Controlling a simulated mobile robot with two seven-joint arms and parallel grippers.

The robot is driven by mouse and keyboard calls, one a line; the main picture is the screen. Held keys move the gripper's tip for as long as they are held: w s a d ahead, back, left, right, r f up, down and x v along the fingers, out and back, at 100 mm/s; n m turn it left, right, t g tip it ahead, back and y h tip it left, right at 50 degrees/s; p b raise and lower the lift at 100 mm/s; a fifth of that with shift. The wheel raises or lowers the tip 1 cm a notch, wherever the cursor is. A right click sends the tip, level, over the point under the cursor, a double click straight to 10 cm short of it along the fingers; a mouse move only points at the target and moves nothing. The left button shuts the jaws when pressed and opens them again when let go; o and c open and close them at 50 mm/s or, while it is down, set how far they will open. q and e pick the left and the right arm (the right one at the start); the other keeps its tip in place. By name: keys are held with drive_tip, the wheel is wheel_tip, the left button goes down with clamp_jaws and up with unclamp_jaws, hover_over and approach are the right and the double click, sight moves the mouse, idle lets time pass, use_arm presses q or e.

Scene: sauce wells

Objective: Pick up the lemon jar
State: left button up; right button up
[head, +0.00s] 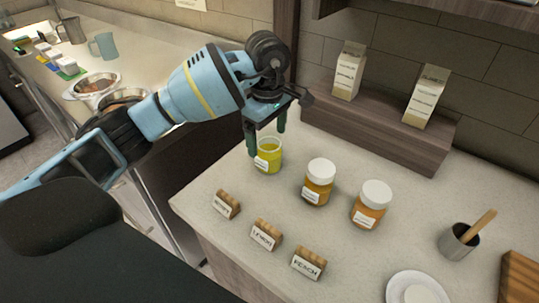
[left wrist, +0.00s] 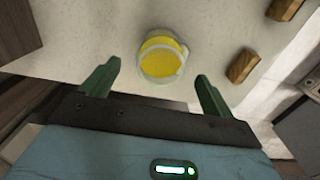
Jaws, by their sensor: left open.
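An open glass jar with yellow contents (head: 268,158) stands upright on the counter, leftmost of three jars. Two white-lidded jars with orange contents stand to its right, a middle one (head: 318,187) and a right one (head: 369,208). The jar labels are too small to read, so which one is lemon is not certain from them. My left gripper (head: 267,140) is open and empty, pointing down at the yellow jar. In the left wrist view the yellow jar (left wrist: 161,58) shows just beyond and between the open fingertips (left wrist: 158,72). My right gripper is not in view.
Three wooden label holders stand in front: a left one (head: 226,205), one reading LEMON (head: 264,235), and one reading PEACH (head: 308,264). A wooden riser (head: 375,135) with two cartons stands behind. A metal cup (head: 458,242) and white plate (head: 418,288) are at right.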

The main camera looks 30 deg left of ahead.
sight(269, 154)
use_arm(q)
drive_tip(key=shift+s+d+f+p, duration=0.1)
drive_tip(key=shift+d+f+p, duration=0.1)
drive_tip(key=shift+f, duration=1.35)
drive_tip(key=shift+d+f+p, duration=0.1)
drive_tip(key=shift+f+p, duration=0.05)
drive_tip(key=shift+f, duration=1.4)
drive_tip(key=c, duration=1.3)
drive_tip(key=shift+o, duration=0.2)
wheel_tip(269, 154, up, 10)
